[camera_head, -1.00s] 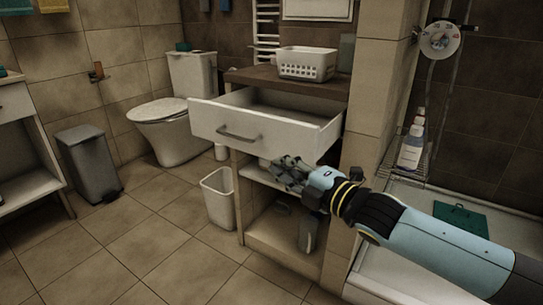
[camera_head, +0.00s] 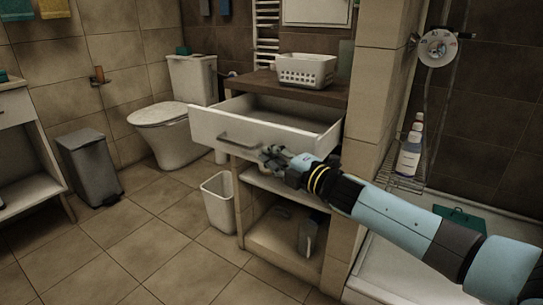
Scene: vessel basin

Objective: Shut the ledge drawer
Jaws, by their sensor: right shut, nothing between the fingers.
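The white ledge drawer (camera_head: 228,132) stands pulled out from the cabinet under the dark wooden ledge (camera_head: 312,91). Its grey bar handle (camera_head: 238,142) is on the front panel. My right gripper (camera_head: 268,153) is shut and empty, at the lower right of the drawer front, a little right of the handle. I cannot tell whether it touches the drawer. The arm comes in from the right and hides part of the cabinet below the drawer. My left gripper is not in view.
A white basket (camera_head: 307,70) sits on the ledge. Below the drawer are open shelves (camera_head: 285,245) with a bottle. A white bin (camera_head: 218,203) stands at the cabinet's left. A tiled pillar (camera_head: 378,90) stands close to its right. The floor in front is clear.

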